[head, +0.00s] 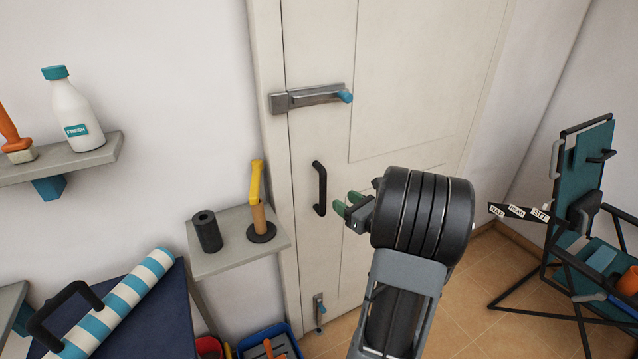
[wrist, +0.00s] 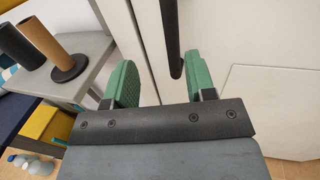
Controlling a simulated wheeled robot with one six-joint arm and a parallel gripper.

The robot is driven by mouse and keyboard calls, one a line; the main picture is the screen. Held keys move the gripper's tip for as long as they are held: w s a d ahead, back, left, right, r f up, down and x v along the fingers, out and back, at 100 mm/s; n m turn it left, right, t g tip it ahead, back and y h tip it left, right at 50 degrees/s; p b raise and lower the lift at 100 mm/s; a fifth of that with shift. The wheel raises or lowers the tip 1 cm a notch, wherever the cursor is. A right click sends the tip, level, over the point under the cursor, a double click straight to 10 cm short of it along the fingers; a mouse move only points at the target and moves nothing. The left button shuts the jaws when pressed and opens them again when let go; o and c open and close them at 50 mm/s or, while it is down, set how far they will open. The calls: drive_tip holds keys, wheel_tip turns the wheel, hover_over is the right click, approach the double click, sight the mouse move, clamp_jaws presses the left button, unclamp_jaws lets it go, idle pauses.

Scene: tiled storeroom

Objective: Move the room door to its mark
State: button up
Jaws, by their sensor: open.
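The room door (head: 400,120) is cream-white and appears shut in its frame in the head view. Its black upright handle (head: 319,188) is near the door's left edge. It also shows in the wrist view as a dark bar (wrist: 171,38). My gripper (head: 347,204) is open and empty, just right of the handle and apart from it in the head view. In the wrist view its green fingertips (wrist: 163,78) lie either side of the handle's lower end, which is nearer the right finger. I cannot make out a door mark.
A metal latch (head: 315,97) with a blue knob crosses the door's left edge; a small bolt (head: 319,312) sits low. A shelf (head: 215,262) with a black cup and yellow-topped stand is left. A folding chair (head: 585,210) stands right. Tiled floor (head: 470,290) is clear between.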

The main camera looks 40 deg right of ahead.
drive_tip(key=w+p, duration=0.1)
drive_tip(key=w, duration=1.2)
drive_tip(key=shift+w+m+h+p, duration=0.2)
drive_tip(key=shift+m+h+p, duration=0.1)
drive_tip(key=shift+d, duration=0.1)
clamp_jaws()
